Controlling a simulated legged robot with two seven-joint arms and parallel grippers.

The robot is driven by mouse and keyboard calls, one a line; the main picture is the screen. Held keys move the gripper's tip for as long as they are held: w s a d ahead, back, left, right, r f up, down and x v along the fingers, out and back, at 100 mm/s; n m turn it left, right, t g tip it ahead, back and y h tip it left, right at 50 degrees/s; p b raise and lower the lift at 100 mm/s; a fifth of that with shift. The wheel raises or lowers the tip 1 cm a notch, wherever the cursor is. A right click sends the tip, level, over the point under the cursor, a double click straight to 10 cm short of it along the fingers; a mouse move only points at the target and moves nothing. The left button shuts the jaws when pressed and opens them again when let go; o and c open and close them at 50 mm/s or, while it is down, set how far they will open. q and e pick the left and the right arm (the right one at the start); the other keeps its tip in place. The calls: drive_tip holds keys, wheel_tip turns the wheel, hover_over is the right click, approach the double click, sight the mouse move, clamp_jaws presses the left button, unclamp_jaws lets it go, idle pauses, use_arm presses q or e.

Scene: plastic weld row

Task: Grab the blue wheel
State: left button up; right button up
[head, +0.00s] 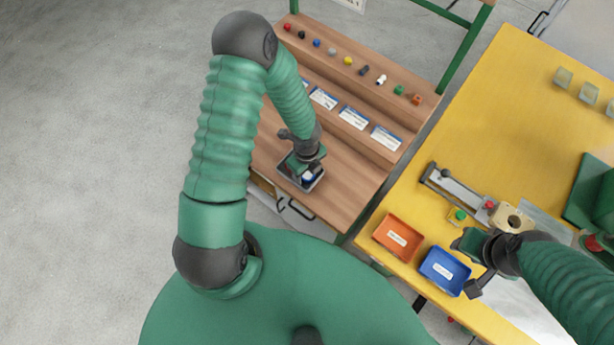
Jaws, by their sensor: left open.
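My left gripper (305,170) is open and reaches down over a small dark tray (317,183) on the wooden bench. A small blue and white thing (308,177) shows in the tray, at the gripper's fingers and partly hidden by them. I cannot tell for sure whether it is the blue wheel. A small blue piece (316,43) also stands in the row on the upper shelf, away from both grippers. My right gripper (473,262) is over the yellow table beside the blue bin; its jaw opening is unclear.
The wooden bench (345,198) has a row of small coloured pieces and several label cards. The yellow table (508,115) holds an orange bin (398,237), a blue bin (444,271) and a metal slide fixture (455,187). Open floor lies at left.

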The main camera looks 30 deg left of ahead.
use_arm(q)
drive_tip(key=shift+w+f, duration=0.1)
drive_tip(key=c, duration=1.1)
